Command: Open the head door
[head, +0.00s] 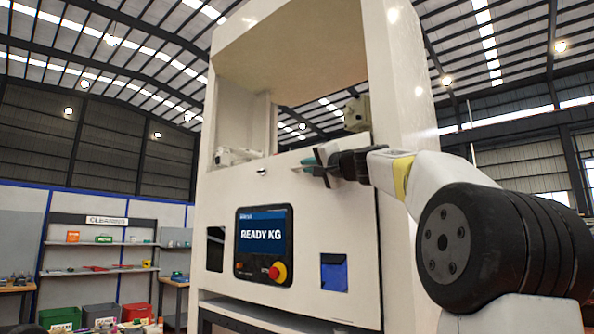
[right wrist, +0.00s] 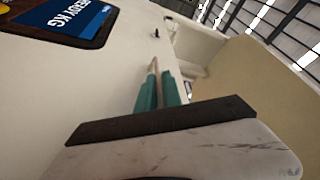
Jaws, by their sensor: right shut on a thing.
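The tall off-white dispenser (head: 302,226) fills the middle of the head view. Its front panel, which I take as the head door (head: 310,215), carries a screen reading READY KG (head: 264,240) and looks flush with the body. A small dark lock or knob (head: 262,171) sits near its top edge. My right gripper (head: 308,162) is at the panel's upper edge, with teal fingers close together. In the right wrist view the fingers (right wrist: 160,92) point along the panel. They are shut on a part that they mostly hide. My left gripper is out of view.
Above the panel is a large open bay (head: 295,65) with a pale box-like part (head: 356,112) at its right. A red stop button (head: 277,272) and a blue-lined opening (head: 334,272) sit lower on the front. Shelves and bins (head: 100,314) stand at the left.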

